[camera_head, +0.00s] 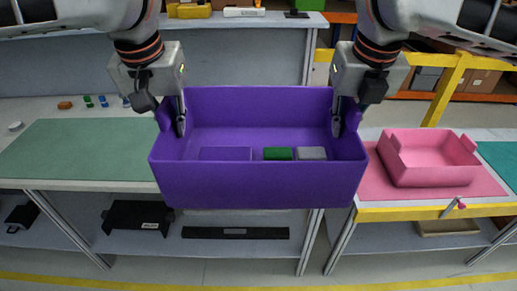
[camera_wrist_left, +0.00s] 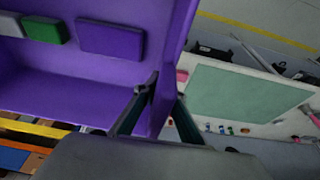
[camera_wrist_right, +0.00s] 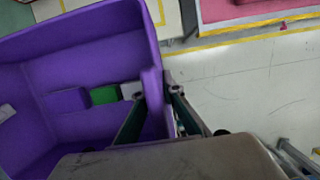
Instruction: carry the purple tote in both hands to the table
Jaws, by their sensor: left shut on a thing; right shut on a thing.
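The purple tote (camera_head: 260,185) hangs level between my two grippers in the head view, in front of the tables. It holds a purple block (camera_head: 225,154), a green block (camera_head: 277,154) and a grey block (camera_head: 311,153). My left gripper (camera_head: 180,126) is shut on the tote's left wall; in the left wrist view its fingers (camera_wrist_left: 165,100) straddle that wall. My right gripper (camera_head: 337,126) is shut on the right wall; its fingers (camera_wrist_right: 158,98) straddle it in the right wrist view. The tote hides part of the table edges behind it.
A table with a green mat (camera_head: 80,150) stands behind at left, with small coloured parts (camera_head: 95,101) at its back. At right, a pink bin (camera_head: 430,160) sits on a pink mat (camera_head: 375,184). Shelves below hold black parts (camera_head: 137,216). A yellow post (camera_head: 447,90) stands behind the bin.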

